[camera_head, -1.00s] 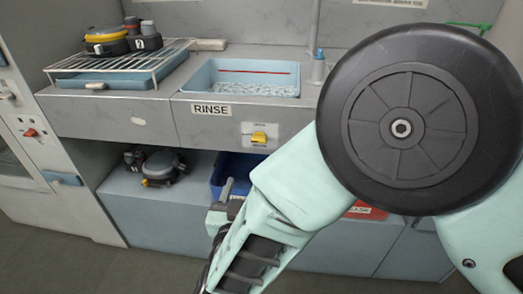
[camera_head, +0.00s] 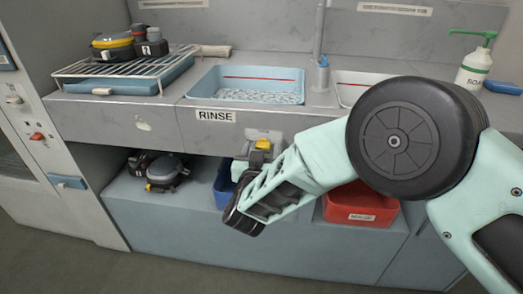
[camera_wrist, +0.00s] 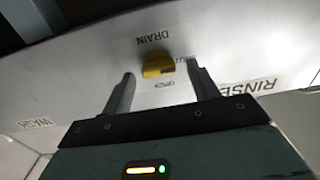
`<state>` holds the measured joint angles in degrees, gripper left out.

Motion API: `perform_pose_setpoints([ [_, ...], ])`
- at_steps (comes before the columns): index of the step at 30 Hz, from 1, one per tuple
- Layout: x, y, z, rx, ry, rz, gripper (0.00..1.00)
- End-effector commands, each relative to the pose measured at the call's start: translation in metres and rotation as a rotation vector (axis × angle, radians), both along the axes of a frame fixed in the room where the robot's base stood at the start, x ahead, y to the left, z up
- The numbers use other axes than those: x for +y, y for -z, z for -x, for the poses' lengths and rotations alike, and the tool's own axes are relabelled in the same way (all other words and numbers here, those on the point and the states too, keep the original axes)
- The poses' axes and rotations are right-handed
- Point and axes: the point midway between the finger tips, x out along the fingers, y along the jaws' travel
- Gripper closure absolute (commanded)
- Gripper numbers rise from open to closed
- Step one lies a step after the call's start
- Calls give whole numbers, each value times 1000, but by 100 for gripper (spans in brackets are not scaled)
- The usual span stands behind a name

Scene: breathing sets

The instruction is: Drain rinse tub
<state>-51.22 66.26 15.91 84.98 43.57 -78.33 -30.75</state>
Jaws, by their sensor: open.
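The rinse tub (camera_head: 247,73), a light blue basin with a red line on its inner wall and rippled water in it, is set in the grey counter. The yellow drain knob (camera_head: 263,145) is on the counter front below it. In the wrist view the knob (camera_wrist: 158,65) lies under a DRAIN label, with a smaller label on its other side. My gripper (camera_wrist: 161,77) is open, with one finger on each side of the knob and visible gaps between. In the head view my gripper (camera_head: 257,156) is at the counter front and partly covers the knob's plate.
A wire rack (camera_head: 125,68) with yellow and black gear stands left of the tub. A second white basin (camera_head: 350,88) and a soap bottle (camera_head: 473,68) are to the right. Below are a blue bin (camera_head: 222,185), a red bin (camera_head: 361,208) and a dark mask-like item (camera_head: 167,171).

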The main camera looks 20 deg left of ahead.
Motion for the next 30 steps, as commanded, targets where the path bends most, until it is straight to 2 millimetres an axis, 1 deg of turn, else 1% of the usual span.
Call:
perform_pose_setpoints([
  [8,0,0,-2,0,0,0,40],
  [9,0,0,-2,0,0,0,46],
  [10,0,0,-2,0,0,0,54],
  [13,0,0,-2,0,0,0,82],
  [14,0,0,-2,0,0,0,85],
  [23,0,1,-2,5,1,-26,85],
  [30,-1,3,-2,35,2,-145,85],
])
